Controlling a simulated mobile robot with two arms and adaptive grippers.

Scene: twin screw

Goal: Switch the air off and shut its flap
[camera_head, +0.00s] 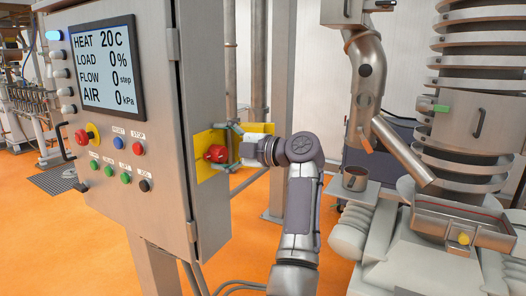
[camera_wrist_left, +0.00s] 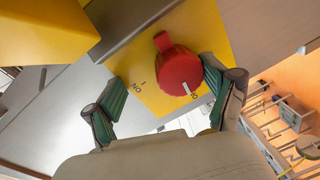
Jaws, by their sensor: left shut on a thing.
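The red air knob (camera_head: 215,153) sits on a yellow plate (camera_head: 206,171) on the cabinet's right side. In the left wrist view the red knob (camera_wrist_left: 180,72) has a white mark pointing towards the "O" label; "ON" is printed to the left. A yellow flap (camera_wrist_left: 45,32) stands open at the upper left there; the flap also shows behind my gripper in the head view (camera_head: 257,128). The screen (camera_head: 104,67) reads AIR 0 kPa. My right gripper is not in view.
The cabinet front carries several buttons and a red rotary switch (camera_head: 82,136) on yellow. Vertical posts stand behind my left arm. At the right are a metal pipe (camera_head: 402,151), a cup (camera_head: 355,178) and a machine with a tray (camera_head: 465,228). Orange floor is open between.

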